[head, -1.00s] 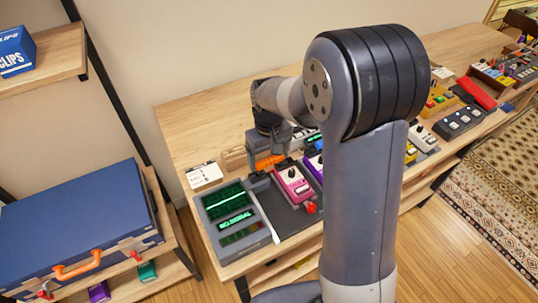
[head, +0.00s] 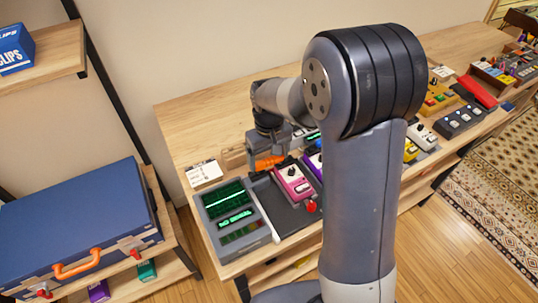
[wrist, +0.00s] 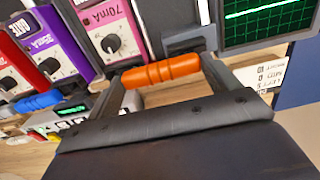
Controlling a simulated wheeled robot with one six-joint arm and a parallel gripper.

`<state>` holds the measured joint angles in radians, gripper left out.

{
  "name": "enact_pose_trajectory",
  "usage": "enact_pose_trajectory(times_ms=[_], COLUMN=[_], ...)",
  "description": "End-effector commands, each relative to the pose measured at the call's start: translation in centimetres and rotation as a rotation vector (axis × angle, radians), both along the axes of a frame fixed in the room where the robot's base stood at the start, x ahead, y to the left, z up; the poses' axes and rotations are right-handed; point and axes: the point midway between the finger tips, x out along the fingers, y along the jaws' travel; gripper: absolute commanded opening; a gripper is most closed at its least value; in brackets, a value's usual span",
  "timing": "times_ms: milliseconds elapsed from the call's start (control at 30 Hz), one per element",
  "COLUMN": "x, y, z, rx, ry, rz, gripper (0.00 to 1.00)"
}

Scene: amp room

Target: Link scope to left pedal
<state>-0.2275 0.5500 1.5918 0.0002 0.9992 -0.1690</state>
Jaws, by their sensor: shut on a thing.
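The scope (head: 212,228), a grey box with green traces on dark screens, stands at the table's near left corner. Its screen (wrist: 262,14) is at top right in the wrist view. The pink pedal (head: 292,180), leftmost of the pedals, is right of the scope; it also shows at top in the wrist view (wrist: 113,27). My gripper (wrist: 163,72) is shut on an orange ribbed link (wrist: 160,71), just behind the scope and pink pedal. The link lies crosswise between the fingers, which hide its ends. I cannot tell whether it touches either device.
A purple pedal (wrist: 55,42) stands beside the pink one. A blue ribbed link (wrist: 38,103) is at left in the wrist view. A white card (head: 204,174) lies behind the scope. The tabletop's back left (head: 185,125) is clear. A blue case (head: 75,215) sits on the left shelf.

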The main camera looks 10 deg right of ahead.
Motion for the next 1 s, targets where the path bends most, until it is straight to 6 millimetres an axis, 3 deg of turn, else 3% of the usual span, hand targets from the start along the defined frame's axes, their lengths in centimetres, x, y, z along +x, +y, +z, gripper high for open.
enact_pose_trajectory(times_ms=[1000], x=[-0.01], y=[0.0], z=[-0.95], rx=[0.0], ry=[0.001], rz=[0.0], gripper=[0.6])
